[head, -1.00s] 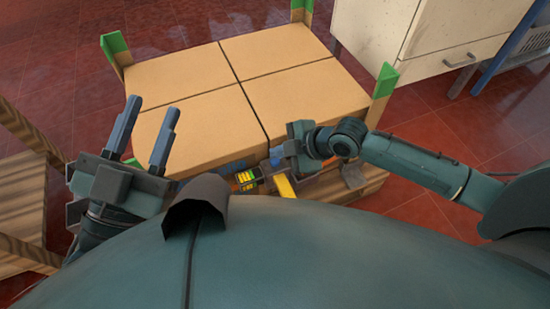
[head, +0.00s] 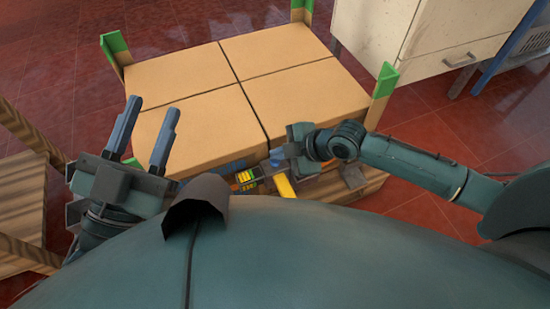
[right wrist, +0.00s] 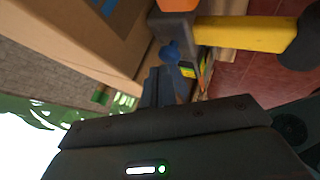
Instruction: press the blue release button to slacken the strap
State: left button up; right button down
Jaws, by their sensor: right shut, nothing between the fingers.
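The blue button (right wrist: 172,50) is a small rounded knob in the right wrist view, just beyond my right gripper's fingertips. I cannot tell whether they touch. My right gripper (right wrist: 156,72) is shut and empty. In the head view my right gripper (head: 277,160) is over the front edge of the box stack, where the hand hides most of the button's surroundings. A yellow handle (head: 284,186) lies beside it and also shows large in the right wrist view (right wrist: 240,33). My left gripper (head: 143,133) is open and empty at the left, apart from the boxes' front.
Several cardboard boxes (head: 205,128) stand together on a wooden pallet (head: 368,184) with green corner posts (head: 386,80). A yellow-and-black labelled part (head: 246,177) is at the front edge. A wooden frame (head: 22,195) stands left, a cream cabinet (head: 425,35) back right.

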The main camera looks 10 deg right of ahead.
jog(key=shift+f+b, duration=0.3)
jog(key=shift+f, duration=0.35)
dwell(0.9)
jog(key=shift+r+p, duration=1.05)
jog(key=shift+p, duration=0.05)
jog(key=shift+r, duration=0.1)
notch_tip(320, 180, up, 5)
jog(key=p, duration=0.5)
dwell(0.4)
